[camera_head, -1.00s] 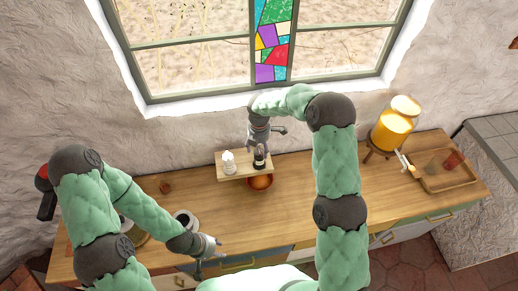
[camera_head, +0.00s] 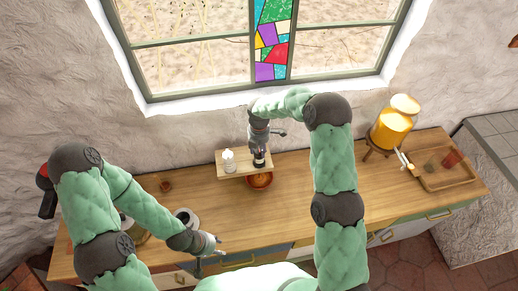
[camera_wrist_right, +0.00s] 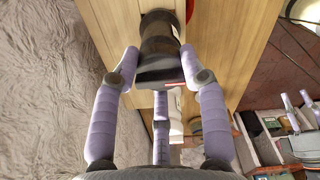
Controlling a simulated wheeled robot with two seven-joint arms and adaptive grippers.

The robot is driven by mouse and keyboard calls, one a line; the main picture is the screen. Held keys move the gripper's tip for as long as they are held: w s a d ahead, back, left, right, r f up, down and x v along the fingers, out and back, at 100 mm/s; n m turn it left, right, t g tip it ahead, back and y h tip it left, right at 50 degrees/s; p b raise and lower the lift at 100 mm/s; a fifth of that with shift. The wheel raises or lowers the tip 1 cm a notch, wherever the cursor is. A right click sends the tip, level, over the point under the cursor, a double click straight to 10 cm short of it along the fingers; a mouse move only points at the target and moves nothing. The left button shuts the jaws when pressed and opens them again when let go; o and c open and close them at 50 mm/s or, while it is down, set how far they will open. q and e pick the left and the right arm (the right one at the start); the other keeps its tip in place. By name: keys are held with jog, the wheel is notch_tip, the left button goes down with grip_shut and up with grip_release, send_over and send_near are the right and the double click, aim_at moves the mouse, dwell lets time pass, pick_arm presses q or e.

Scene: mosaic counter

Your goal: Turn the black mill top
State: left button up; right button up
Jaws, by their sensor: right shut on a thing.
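The black mill (camera_head: 259,160) stands on a small raised wooden board (camera_head: 245,169) at the back of the counter. In the right wrist view the mill (camera_wrist_right: 158,36) has a dark body and a broad black top between my lilac fingers. My right gripper (camera_head: 258,146) comes down on it from above and is shut on its top; the fingers also show in the right wrist view (camera_wrist_right: 160,75). My left gripper (camera_head: 214,246) hangs over the counter's front edge, away from the mill. Its fingers are too small to tell whether they are open.
A white mill (camera_head: 229,162) stands left of the black one on the board. An orange-brown bowl (camera_head: 260,181) sits just below the board's front. A drink dispenser (camera_head: 391,128) and a tray (camera_head: 463,181) are at the right. The counter between them and the board is mostly clear.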

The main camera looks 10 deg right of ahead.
jog(key=shift+f, duration=0.1)
jog(key=shift+f+m+b, duration=0.15)
jog(key=shift+m+b, duration=0.85)
jog(key=shift+b, duration=0.2)
jog(key=m+b, duration=0.2)
jog(key=shift+m, duration=0.3)
jog(key=m+b, duration=0.2)
jog(key=shift+m, duration=0.4)
jog(key=m+b, duration=0.2)
jog(key=m, duration=0.1)
jog(key=shift+m, duration=0.3)
jog(key=m+b, duration=0.3)
jog(key=m, duration=0.3)
jog(key=m+b, duration=0.1)
jog(key=m, duration=0.2)
jog(key=shift+m, duration=0.4)
jog(key=shift+m+b, duration=0.55)
jog(key=shift+m, duration=1.35)
